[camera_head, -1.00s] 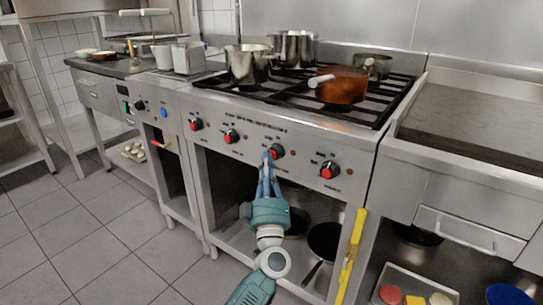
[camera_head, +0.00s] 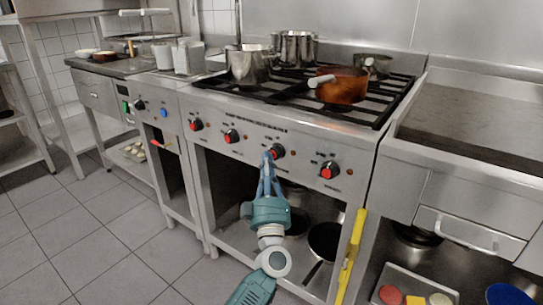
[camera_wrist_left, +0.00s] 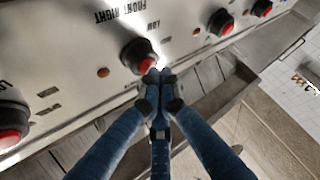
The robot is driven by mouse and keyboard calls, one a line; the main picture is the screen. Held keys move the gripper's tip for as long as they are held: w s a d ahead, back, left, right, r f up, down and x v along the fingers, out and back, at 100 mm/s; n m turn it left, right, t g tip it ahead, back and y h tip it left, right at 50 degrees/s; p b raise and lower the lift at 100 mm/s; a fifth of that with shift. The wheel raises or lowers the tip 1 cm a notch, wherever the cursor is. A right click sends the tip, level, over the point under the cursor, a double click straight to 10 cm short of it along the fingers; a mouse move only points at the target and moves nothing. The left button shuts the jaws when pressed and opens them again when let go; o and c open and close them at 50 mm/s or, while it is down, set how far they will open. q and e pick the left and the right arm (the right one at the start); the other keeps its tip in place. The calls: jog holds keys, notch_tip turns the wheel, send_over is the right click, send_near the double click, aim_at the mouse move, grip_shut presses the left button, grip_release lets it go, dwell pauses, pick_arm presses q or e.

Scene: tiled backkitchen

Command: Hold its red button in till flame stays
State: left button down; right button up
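The stove's front panel carries a row of black knobs with red buttons. My left gripper (camera_head: 267,157) is at the third knob from the left (camera_head: 277,151), its fingertips at the knob's left side. In the left wrist view this knob (camera_wrist_left: 137,54) has the label "FRONT RIGHT" by it. Its red button (camera_wrist_left: 146,66) is partly hidden behind the fingertips (camera_wrist_left: 158,75). The fingers are together with nothing between them; the tips look to be at the button's edge. Whether they press it in I cannot tell. I see no flame at the burners. My right gripper is in neither view.
A steel pot (camera_head: 248,65) and a copper pan (camera_head: 342,86) stand on the black grates (camera_head: 300,97). Another knob (camera_head: 329,170) is to the right. A yellow bar (camera_head: 351,255) stands at the front right of the stove. The tiled floor (camera_head: 110,245) at left is clear.

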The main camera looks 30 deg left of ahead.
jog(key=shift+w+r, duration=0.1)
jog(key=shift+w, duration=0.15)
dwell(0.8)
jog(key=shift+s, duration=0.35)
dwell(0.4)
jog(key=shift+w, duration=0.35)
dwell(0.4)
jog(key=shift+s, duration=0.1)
pick_arm(q)
jog(key=shift+s+p, duration=0.55)
jog(key=shift+s, duration=0.2)
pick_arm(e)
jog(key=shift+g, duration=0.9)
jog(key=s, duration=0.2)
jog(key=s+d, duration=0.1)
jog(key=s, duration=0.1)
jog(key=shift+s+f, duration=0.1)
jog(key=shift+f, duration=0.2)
